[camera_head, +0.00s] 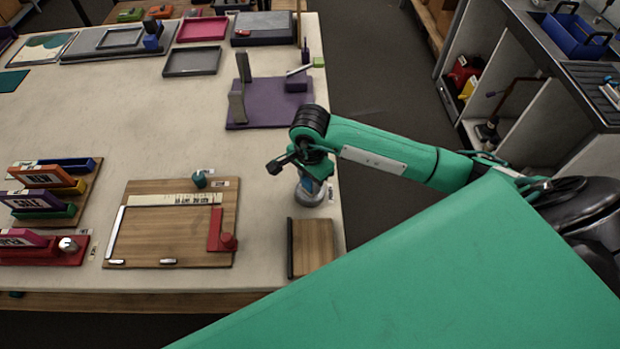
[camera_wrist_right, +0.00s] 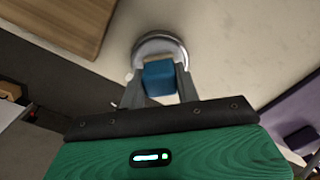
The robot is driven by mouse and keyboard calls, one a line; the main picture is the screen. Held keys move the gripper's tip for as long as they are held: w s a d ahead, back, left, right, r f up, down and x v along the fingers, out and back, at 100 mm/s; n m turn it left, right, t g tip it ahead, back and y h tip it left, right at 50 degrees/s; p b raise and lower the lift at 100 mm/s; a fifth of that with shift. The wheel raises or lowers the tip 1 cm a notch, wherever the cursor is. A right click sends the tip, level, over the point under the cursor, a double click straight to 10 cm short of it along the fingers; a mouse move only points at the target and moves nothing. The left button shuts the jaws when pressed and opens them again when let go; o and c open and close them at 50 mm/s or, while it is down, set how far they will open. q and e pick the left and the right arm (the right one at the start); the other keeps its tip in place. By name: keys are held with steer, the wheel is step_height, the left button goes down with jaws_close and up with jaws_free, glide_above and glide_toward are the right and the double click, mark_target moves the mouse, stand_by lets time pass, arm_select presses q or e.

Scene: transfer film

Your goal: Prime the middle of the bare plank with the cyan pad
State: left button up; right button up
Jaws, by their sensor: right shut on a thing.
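My right gripper (camera_head: 314,182) is at the right end of the table. In the right wrist view, its fingers (camera_wrist_right: 160,88) are shut on a blue block, the cyan pad (camera_wrist_right: 159,78), with a pale face on its far side. The pad is over or in a round metal dish (camera_wrist_right: 158,42); I cannot tell whether they touch. The dish (camera_head: 310,197) also shows in the head view. The bare plank (camera_head: 315,246) lies at the table's front right corner, with a dark strip along its left edge. Part of it (camera_wrist_right: 62,20) shows in the wrist view. My left gripper is out of view.
A wooden board (camera_head: 150,235) with a ruler and a red stop lies left of the plank. A purple base (camera_head: 255,112) with grey posts stands behind the dish. Label racks (camera_head: 42,190) stand at far left. The table's centre is clear.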

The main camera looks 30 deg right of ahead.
steer(key=shift+s+f+b, duration=0.1)
steer(key=shift+f+b, duration=0.05)
steer(key=shift+b, duration=0.25)
stand_by(1.3)
steer(key=shift+r+p, duration=0.55)
steer(key=shift+r, duration=0.6)
steer(key=shift+r+p, duration=0.9)
steer(key=shift+r, duration=1.55)
